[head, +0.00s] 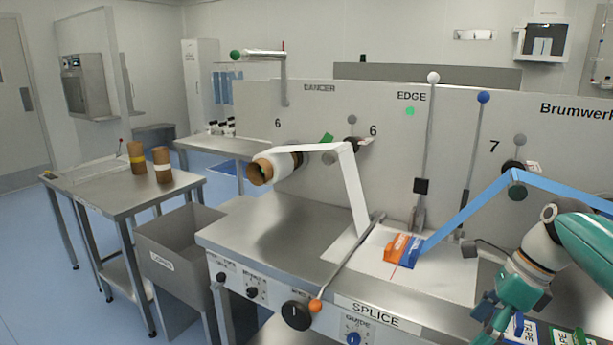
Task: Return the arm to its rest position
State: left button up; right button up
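My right arm (541,250), white and teal, comes in from the right edge and hangs down over the front right of the splice table. Its gripper (489,306) points down near the table's front edge, beside labelled cards at the bottom right. The finger gap is too small and overlapped to tell whether it is open or shut. I see nothing clearly held in it. My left arm and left gripper are out of view.
A white web (352,190) and a blue web (470,212) run to the splice table (262,232), meeting near orange and blue blocks (402,249). An orange-tipped lever (345,262) crosses the front. A grey bin (178,250) and side table (112,192) stand left.

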jog(key=s+a+f+n+g+p, duration=0.1)
jog(key=s+a+f+n+g, duration=0.2)
jog(key=f, duration=0.5)
jog(key=s+a+f+p, duration=0.25)
jog(key=a+f, duration=0.25)
jog(key=f, duration=0.3)
jog(key=s+a+f+n+g+p, duration=0.15)
jog(key=s+a+f, duration=0.25)
jog(key=f, duration=0.4)
jog(key=s+a+f+n+t, duration=0.1)
jog(key=s+a+f+n, duration=0.3)
jog(key=s+f+n, duration=0.3)
jog(key=s+a+f+n, duration=0.3)
jog(key=s+f+n, duration=0.2)
jog(key=s, duration=0.4)
jog(key=w+n+t, duration=0.2)
jog(key=w+n, duration=0.1)
jog(key=w+n+t, duration=0.1)
jog(key=w+n, duration=0.1)
jog(key=shift+d+n+t, duration=0.25)
jog(key=shift+d, duration=0.1)
jog(key=shift+f, duration=0.1)
